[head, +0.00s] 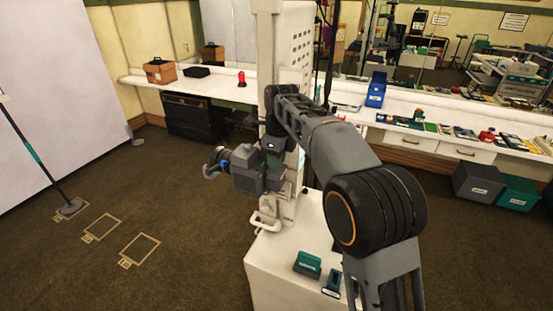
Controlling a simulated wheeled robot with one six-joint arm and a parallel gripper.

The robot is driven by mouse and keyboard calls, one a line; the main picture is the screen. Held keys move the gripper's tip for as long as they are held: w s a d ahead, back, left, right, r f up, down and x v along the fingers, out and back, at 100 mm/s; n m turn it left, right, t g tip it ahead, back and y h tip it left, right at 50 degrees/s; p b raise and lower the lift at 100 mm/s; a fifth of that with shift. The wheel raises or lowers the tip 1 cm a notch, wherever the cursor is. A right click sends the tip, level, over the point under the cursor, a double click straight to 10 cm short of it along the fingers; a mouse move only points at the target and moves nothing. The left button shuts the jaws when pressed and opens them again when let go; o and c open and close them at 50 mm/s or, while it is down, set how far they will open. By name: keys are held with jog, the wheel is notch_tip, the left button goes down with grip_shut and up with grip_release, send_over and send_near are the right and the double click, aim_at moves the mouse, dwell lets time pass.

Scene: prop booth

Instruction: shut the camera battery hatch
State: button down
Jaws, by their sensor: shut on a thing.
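My gripper (273,157) points down at the top of the camera. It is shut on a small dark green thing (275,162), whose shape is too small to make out. Its fingertips are hard to see against the camera. I cannot make out the battery hatch or tell how far open it is.
Two teal blocks (308,264) lie on the white cabinet (262,264). A white column stands behind the camera. A counter (210,87) with a red lamp (241,79) and boxes runs along the back. The carpet at left is open, with taped outlines (139,250) and a pole stand.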

jog(key=c, duration=1)
grip_release()
jog(key=shift+s+d+r, duration=0.1)
jog(key=shift+d+r, duration=0.05)
jog(key=shift+r, duration=2.1)
jog(key=shift+d+r, duration=0.2)
jog(key=shift+r, duration=2.1)
jog(key=shift+s+d+r, duration=0.1)
jog(key=shift+d+r, duration=0.05)
jog(key=shift+r, duration=2.1)
